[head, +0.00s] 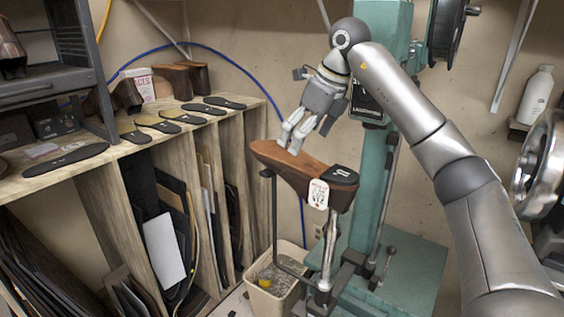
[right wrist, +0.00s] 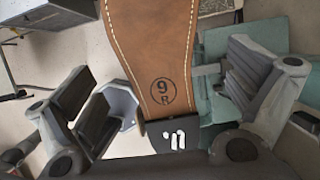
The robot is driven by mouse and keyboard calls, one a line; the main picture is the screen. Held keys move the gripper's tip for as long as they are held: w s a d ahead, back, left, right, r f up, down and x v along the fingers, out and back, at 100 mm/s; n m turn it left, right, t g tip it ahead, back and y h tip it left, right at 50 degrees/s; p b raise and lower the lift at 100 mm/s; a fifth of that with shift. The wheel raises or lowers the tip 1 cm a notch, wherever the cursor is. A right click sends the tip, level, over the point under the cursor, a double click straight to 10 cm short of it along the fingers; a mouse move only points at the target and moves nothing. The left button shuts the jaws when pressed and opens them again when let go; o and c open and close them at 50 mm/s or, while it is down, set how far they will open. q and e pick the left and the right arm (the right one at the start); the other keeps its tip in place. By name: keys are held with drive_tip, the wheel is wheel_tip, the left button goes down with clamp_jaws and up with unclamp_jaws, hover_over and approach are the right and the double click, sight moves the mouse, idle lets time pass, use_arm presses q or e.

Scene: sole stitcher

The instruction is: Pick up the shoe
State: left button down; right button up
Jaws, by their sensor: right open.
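The shoe (head: 285,160) rests sole-up on the stitcher's horn in the head view, with a brown sole, a black heel and a white tag (head: 318,194) hanging at the heel end. In the right wrist view the shoe's brown sole (right wrist: 155,45) shows pale stitching and a "9 R" mark. My right gripper (head: 296,137) is open and points down just above the shoe. In the wrist view the gripper (right wrist: 170,95) has one finger on each side of the sole, apart from it. My left gripper is out of view.
The green stitcher column (head: 372,160) stands close behind the shoe. A pale bin (head: 272,292) is below it. A wooden shelf (head: 90,165) with several dark soles is at left. A handwheel (head: 543,165) and a white bottle (head: 534,95) are at right.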

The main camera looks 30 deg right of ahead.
sight(300, 160)
drive_tip(key=shift+s+a+f, duration=0.15)
drive_tip(key=shift+f, duration=0.8)
wheel_tip(300, 160, down, 2)
drive_tip(key=shift+a+f+p, duration=0.1)
drive_tip(key=shift+a+p, duration=0.05)
drive_tip(key=shift+p, duration=0.35)
drive_tip(key=p+x, duration=0.2)
drive_tip(key=x, duration=0.2)
drive_tip(key=shift+w+f, duration=0.3)
drive_tip(key=shift+f, duration=0.05)
drive_tip(key=shift+w+f+p, duration=0.1)
drive_tip(key=shift+f+p, duration=0.15)
drive_tip(key=shift+p, duration=0.05)
drive_tip(key=shift+w+f, duration=0.1)
drive_tip(key=shift+f, duration=0.05)
drive_tip(key=shift+c, duration=0.3)
drive_tip(key=c, duration=1)
drive_tip(key=shift+c, duration=0.7)
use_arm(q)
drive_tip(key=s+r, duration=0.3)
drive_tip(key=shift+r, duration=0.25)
use_arm(e)
drive_tip(key=shift+r, duration=0.3)
